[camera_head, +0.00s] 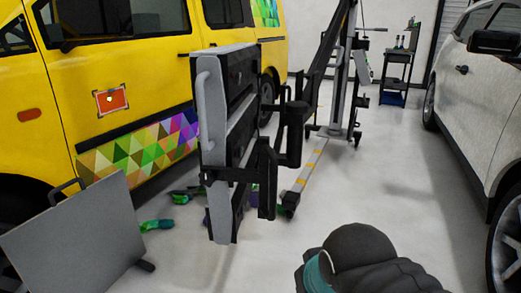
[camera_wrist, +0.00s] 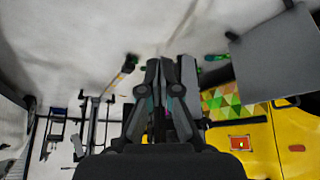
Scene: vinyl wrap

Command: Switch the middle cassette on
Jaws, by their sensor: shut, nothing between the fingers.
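A tall lamp-like panel unit (camera_head: 216,145) with light grey and black stacked sections stands upright at the centre of the head view. It appears to carry the cassettes one above another, seen from the side. The middle section (camera_head: 240,132) is partly visible; I cannot make out its switch. Black brackets join the unit to an arm on its right. My gripper (camera_wrist: 170,66) points up the wrist view with its fingers closed together and empty. It touches nothing that I can see. In the head view only a dark rounded part of my arm shows at the bottom; the fingertips are not distinguishable.
A yellow van (camera_head: 150,75) stands behind at left, a white car (camera_head: 480,100) at right. A grey board (camera_head: 75,240) is at lower left. Coloured pieces (camera_head: 157,225) lie on the floor. A trolley (camera_head: 398,60) stands far back. Floor right of centre is clear.

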